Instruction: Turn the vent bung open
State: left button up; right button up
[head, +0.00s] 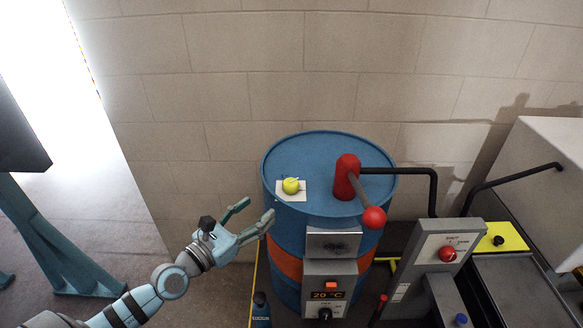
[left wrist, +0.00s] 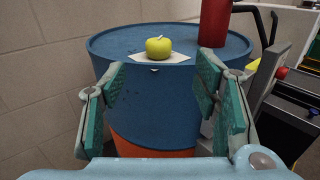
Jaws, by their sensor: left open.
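A blue drum (head: 325,140) with an orange band stands against the wall. On its lid a yellow-green, apple-like round thing (head: 290,185) with a short stem sits on a white square (head: 297,196); both also show in the left wrist view, the round thing (left wrist: 158,46) above the white square (left wrist: 180,58). I cannot make out a plainly distinct vent bung on the lid. My left gripper (head: 254,213) is open and empty, in front and left of the drum, apart from it. In the left wrist view its fingers (left wrist: 160,90) frame the drum's side below the rim. My right gripper is not in view.
A red pump (head: 346,177) with a red-balled lever (head: 374,217) and black pipe (head: 436,190) rises from the lid's right. A control box (head: 326,292) is on the drum's front. A grey panel (head: 437,252) stands right. A blue bottle (head: 261,307) stands below. Floor is free left.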

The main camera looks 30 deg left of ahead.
aim_at(292, 182)
pick_arm(q)
jog(key=x, duration=0.4)
jog(key=b+x, duration=0.1)
jog(key=x, duration=0.4)
jog(key=b+x, duration=0.1)
jog(key=x, duration=0.4)
jog(key=shift+w+a+f, duration=0.1)
jog(key=shift+f, duration=0.3)
jog(key=shift+c, duration=0.6)
jog(key=c, duration=1.1)
jog(key=shift+o, duration=0.2)
jog(key=shift+f+b, duration=0.1)
jog(key=shift+b, duration=0.45)
jog(key=m+g+h+b, duration=0.1)
jog(key=m+h+b, duration=0.1)
jog(key=b, duration=0.3)
jog(key=m+g+h+b, duration=0.2)
jog(key=h+b, duration=0.1)
jog(key=b, duration=0.3)
jog(key=m+g+h+b, duration=0.1)
jog(key=m+h+b, duration=0.1)
jog(key=b, duration=0.4)
jog(key=shift+f+g+h, duration=0.2)
jog(key=shift+g+h, duration=0.1)
jog(key=shift+h, duration=0.5)
jog(key=shift+r+m+g+h+b, duration=0.2)
jog(key=shift+m+g+h+b, duration=0.6)
jog(key=shift+m+g+b, duration=0.15)
